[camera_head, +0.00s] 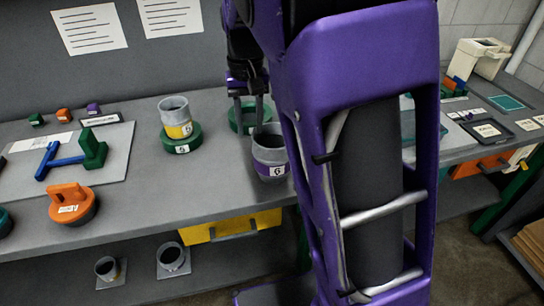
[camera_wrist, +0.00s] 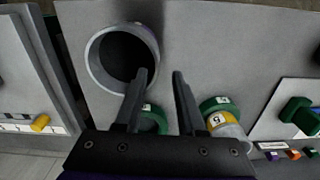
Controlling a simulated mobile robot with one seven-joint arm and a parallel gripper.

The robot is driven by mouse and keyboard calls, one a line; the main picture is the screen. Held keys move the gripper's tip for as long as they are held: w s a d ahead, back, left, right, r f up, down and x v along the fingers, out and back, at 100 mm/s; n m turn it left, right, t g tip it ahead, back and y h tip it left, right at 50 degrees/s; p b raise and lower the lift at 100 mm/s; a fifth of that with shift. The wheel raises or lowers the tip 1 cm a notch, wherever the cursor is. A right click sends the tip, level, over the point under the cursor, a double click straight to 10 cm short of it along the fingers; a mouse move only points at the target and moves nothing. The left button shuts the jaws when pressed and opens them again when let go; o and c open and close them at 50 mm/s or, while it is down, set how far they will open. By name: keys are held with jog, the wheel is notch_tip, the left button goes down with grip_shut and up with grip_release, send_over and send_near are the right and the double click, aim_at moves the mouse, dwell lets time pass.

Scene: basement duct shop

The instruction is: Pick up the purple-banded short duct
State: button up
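The purple-banded short duct (camera_head: 272,171) stands upright on the grey bench, a grey open cylinder with a purple band and a white label. My gripper (camera_head: 248,118) points down just above and behind it in the head view. In the wrist view the duct's open mouth (camera_wrist: 92,60) is at upper left. My gripper (camera_wrist: 162,76) is open there with nothing between its fingers. The left finger overlaps the duct's right rim in the picture; I cannot tell whether it touches.
A yellow-banded duct (camera_head: 175,110) stands on a green ring (camera_head: 170,143) to the left. Another green ring (camera_head: 236,122) lies behind the purple-banded duct. An orange handled piece (camera_head: 72,208) is at front left. Bare bench (camera_head: 225,190) lies in front of the rings.

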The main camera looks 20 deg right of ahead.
aim_at(253, 137)
jog(key=f, duration=0.3)
jog(key=f+b, duration=0.1)
jog(key=shift+d+f, duration=0.3)
grip_shut()
jog(key=shift+r, duration=0.1)
dwell(1.0)
